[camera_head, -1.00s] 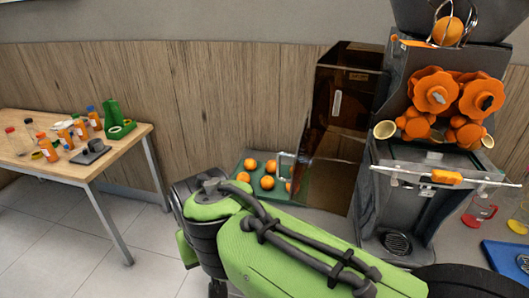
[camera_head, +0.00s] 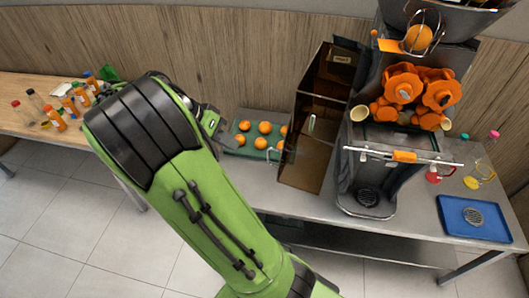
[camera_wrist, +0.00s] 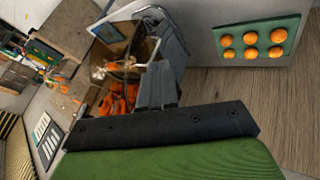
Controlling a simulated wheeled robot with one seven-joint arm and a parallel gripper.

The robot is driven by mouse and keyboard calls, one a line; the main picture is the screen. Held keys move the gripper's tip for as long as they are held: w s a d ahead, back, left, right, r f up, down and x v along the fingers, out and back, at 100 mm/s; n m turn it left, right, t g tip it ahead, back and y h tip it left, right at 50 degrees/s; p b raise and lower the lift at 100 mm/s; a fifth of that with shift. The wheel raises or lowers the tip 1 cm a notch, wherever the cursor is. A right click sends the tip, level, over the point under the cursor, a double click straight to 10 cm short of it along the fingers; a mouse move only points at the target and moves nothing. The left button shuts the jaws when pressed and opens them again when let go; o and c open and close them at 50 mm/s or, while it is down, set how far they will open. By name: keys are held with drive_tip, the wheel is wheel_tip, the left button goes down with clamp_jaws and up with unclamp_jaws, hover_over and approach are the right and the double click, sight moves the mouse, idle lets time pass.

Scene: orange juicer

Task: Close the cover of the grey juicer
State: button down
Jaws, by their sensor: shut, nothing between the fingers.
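The grey juicer (camera_head: 375,165) stands on a metal table, with orange squeezing parts (camera_head: 420,90) exposed. Its cover (camera_head: 312,120), a brown see-through box-like panel, stands swung open to the juicer's left. A pale bar handle (camera_head: 311,123) shows on the cover, and a metal bracket (camera_head: 270,152) shows at its lower left. In the head view my gripper is mostly hidden behind my arm, left of the cover and near the orange tray. In the wrist view my gripper (camera_wrist: 160,78) is shut and empty, with the brown cover (camera_wrist: 115,48) and orange parts beyond it.
A green tray (camera_head: 232,143) with several oranges lies left of the cover; it also shows in the wrist view (camera_wrist: 290,22). A wooden table (camera_head: 28,82) with bottles is at far left. A blue tray (camera_head: 489,228) and coloured jugs stand right of the juicer. A wooden wall is behind.

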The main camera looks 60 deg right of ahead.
drive_tip(key=s+d+f+b, duration=0.2)
drive_tip(key=s+d+f, duration=0.3)
drive_tip(key=s+f, duration=0.2)
drive_tip(key=shift+f, duration=0.2)
drive_tip(key=shift+s+a, duration=0.1)
drive_tip(key=shift+s, duration=0.1)
